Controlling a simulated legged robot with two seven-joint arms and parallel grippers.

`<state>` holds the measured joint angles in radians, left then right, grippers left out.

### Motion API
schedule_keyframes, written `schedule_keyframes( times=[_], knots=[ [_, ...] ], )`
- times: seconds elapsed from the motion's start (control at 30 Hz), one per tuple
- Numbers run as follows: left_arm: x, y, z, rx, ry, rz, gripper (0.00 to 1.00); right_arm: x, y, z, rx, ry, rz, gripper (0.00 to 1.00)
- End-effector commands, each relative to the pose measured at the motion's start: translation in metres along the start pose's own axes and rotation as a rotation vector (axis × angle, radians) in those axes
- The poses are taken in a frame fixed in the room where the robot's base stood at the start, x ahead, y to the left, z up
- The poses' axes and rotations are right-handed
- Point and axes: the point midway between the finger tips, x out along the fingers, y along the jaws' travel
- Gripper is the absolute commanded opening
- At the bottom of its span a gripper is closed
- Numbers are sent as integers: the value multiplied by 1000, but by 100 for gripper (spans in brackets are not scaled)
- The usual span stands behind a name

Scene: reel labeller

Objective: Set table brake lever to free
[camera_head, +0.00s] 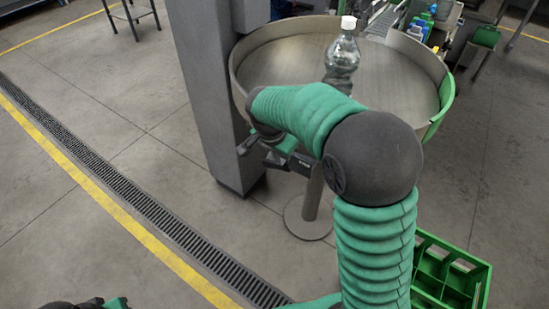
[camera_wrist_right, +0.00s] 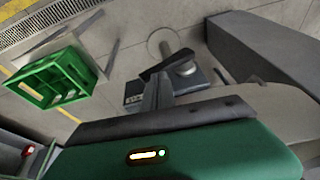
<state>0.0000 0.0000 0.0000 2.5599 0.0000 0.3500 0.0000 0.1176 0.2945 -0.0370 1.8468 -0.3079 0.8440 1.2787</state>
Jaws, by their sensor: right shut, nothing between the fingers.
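The round metal table (camera_head: 285,68) stands at the top centre of the head view on a single pole (camera_head: 313,195). A dark brake box with a small label (camera_head: 299,161) sits under its rim; it also shows in the right wrist view (camera_wrist_right: 134,98). A black lever-like bar (camera_wrist_right: 166,64) slants beside the pole in that view. My right gripper (camera_wrist_right: 158,92) is shut and empty, close to the bar and box; I cannot tell whether it touches. My right forearm hides part of this in the head view. Only an edge of my left gripper (camera_head: 88,303) shows.
A clear bottle with a white cap (camera_head: 342,56) stands on the table. A grey column (camera_head: 208,80) rises to its left. A green crate (camera_head: 450,272) lies on the floor at the lower right. The floor at left is open, with a drain grate (camera_head: 120,182).

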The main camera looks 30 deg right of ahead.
Motion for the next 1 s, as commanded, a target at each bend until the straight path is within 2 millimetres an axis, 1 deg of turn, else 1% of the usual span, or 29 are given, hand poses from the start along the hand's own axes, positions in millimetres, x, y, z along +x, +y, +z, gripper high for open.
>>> schedule_keyframes(
  times=[0.03, 0.1, 0.2, 0.3, 0.4, 1.0],
  knots=[
    [16, 0, 4, 0, 0, 0, 36, 10, 4, 2, 14, -1, -31, 0],
    [28, 0, 7, 0, 0, 0, 36, 13, 8, 2, 31, -4, -83, 0],
    [41, 0, 10, 0, 0, 0, 36, 16, 13, 3, 53, -8, -154, 0],
    [49, 0, 12, 0, 0, 0, 36, 18, 17, 4, 73, -12, -219, 0],
    [54, 0, 13, 0, 0, 0, 36, 19, 20, 4, 87, -15, -266, 0],
    [57, 0, 14, 0, 0, 0, 36, 23, 24, 6, 81, -16, -259, 0]
  ],
)
